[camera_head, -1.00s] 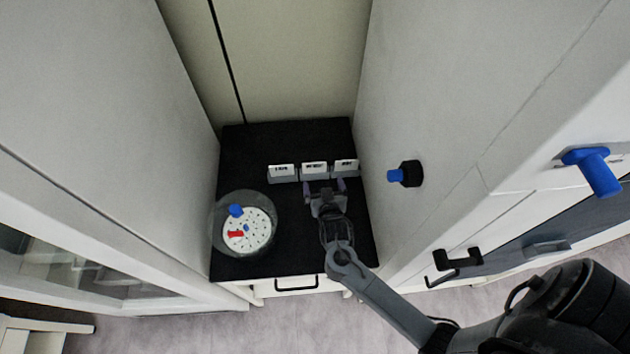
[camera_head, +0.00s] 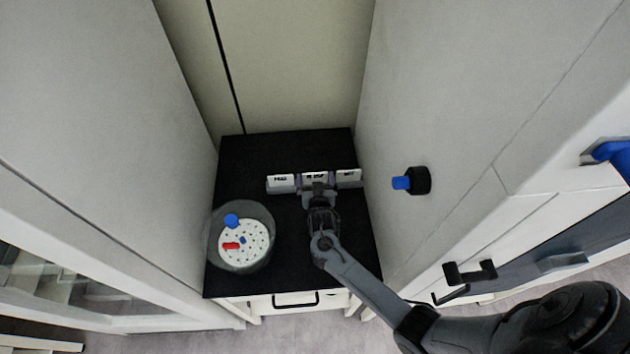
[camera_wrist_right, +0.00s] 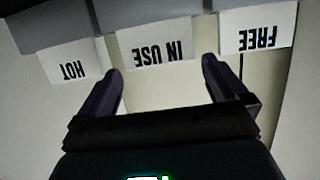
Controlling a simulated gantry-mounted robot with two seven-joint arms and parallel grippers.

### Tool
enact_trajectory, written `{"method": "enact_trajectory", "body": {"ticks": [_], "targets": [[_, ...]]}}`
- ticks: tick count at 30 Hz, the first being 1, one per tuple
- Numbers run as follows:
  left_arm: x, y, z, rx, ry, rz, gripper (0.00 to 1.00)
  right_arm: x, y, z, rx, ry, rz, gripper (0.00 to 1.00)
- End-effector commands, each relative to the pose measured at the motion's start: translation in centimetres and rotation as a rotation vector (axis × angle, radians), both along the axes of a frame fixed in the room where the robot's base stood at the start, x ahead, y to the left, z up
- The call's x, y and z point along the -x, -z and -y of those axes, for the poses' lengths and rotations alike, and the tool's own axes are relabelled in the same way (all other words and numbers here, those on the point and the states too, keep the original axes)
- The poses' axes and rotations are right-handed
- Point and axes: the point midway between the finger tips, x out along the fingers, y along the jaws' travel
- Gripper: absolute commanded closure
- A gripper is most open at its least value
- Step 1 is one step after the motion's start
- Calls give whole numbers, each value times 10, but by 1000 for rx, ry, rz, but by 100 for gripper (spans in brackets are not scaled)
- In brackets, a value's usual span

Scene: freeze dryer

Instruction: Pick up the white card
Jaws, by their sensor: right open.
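Three white cards stand in a row on grey holders. The card reading FREE (camera_head: 280,179) is at the left in the head view, IN USE (camera_head: 315,176) is in the middle and HOT (camera_head: 349,174) is at the right. In the right wrist view they show upside down, with HOT (camera_wrist_right: 72,64), IN USE (camera_wrist_right: 158,47) and FREE (camera_wrist_right: 257,32). My right gripper (camera_head: 317,184) is open at the middle card. In the wrist view its fingers (camera_wrist_right: 161,70) lie to either side of the IN USE card; contact cannot be told. My left gripper is not in view.
The cards stand on a black-topped cabinet (camera_head: 300,250). A round clear vessel with a white perforated plate (camera_head: 255,245) stands at its front left. Tall pale walls close in on both sides; a blue-and-black knob (camera_head: 418,180) juts from the right one.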

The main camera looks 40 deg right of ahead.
Motion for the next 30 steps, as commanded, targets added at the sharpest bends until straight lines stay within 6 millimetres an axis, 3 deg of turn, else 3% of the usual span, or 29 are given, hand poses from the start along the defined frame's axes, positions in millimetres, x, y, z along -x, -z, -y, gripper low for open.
{"method": "enact_trajectory", "body": {"ticks": [9, 18, 25, 30], "targets": [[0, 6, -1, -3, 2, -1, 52, -27, 14, 20, 0, 1, 0, 0], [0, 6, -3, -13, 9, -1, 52, -29, 15, 21, -1, -1, 1, 0], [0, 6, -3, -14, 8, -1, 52, -29, 15, 21, -1, 0, 1, 34], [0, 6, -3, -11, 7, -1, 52, -29, 14, 21, -1, 0, 1, 34]]}}
